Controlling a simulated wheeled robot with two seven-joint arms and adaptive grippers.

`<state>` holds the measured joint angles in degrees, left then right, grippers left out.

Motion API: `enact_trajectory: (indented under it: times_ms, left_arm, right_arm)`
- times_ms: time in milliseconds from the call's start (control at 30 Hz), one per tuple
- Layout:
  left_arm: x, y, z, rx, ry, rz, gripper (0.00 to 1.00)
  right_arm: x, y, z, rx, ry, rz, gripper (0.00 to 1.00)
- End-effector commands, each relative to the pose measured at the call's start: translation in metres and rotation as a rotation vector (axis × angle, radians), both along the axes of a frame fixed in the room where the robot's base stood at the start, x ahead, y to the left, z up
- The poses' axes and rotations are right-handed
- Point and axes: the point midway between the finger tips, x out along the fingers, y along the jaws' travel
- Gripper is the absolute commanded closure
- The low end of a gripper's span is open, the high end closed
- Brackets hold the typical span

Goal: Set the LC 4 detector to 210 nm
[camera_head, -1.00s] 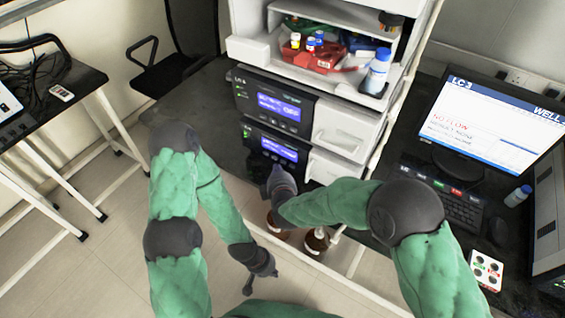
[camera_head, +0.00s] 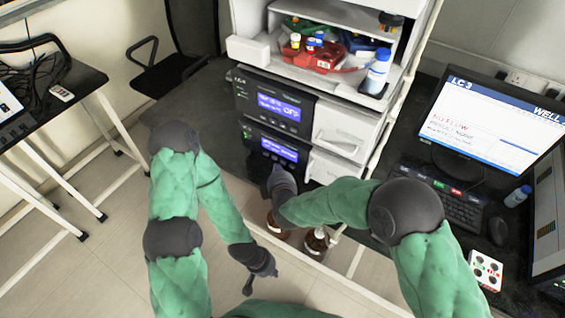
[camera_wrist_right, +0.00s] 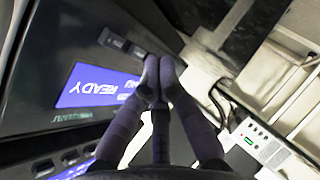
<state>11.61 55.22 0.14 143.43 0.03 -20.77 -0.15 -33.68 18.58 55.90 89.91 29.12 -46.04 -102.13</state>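A stack of two dark-fronted instrument modules stands on the dark bench. The upper module (camera_head: 270,103) has a lit blue display with text ending in "OFF". The lower module (camera_head: 275,150) has a smaller lit display. The LC number on the stack is too small to read surely. My right gripper (camera_head: 279,182) is at the lower module's front. In the right wrist view its fingertips (camera_wrist_right: 160,75) are together, near buttons and a display (camera_wrist_right: 95,85) reading "READY", partly covered. Contact with a button cannot be told. My left gripper (camera_head: 248,285) hangs low over the floor, away from the modules.
A monitor (camera_head: 490,125) marked LC-3 shows "NO FLOW" at the right, with a keyboard (camera_head: 455,200) before it. Brown bottles (camera_head: 316,240) stand below my right forearm. A tray (camera_head: 325,62) of vials tops the stack. Open floor lies at the lower left.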

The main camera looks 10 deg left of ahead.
Motion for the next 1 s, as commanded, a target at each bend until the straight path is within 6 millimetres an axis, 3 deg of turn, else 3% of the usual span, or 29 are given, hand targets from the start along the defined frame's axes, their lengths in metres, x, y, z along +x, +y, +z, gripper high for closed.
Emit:
enact_trajectory:
  times_ms: [1000]
  left_arm:
    - [0.0000, 0.0000, 0.0030, 0.000, 0.000, 0.000, 1.00]
  right_arm:
    - [0.0100, -0.0038, 0.0003, 0.000, 0.000, -0.001, 1.00]
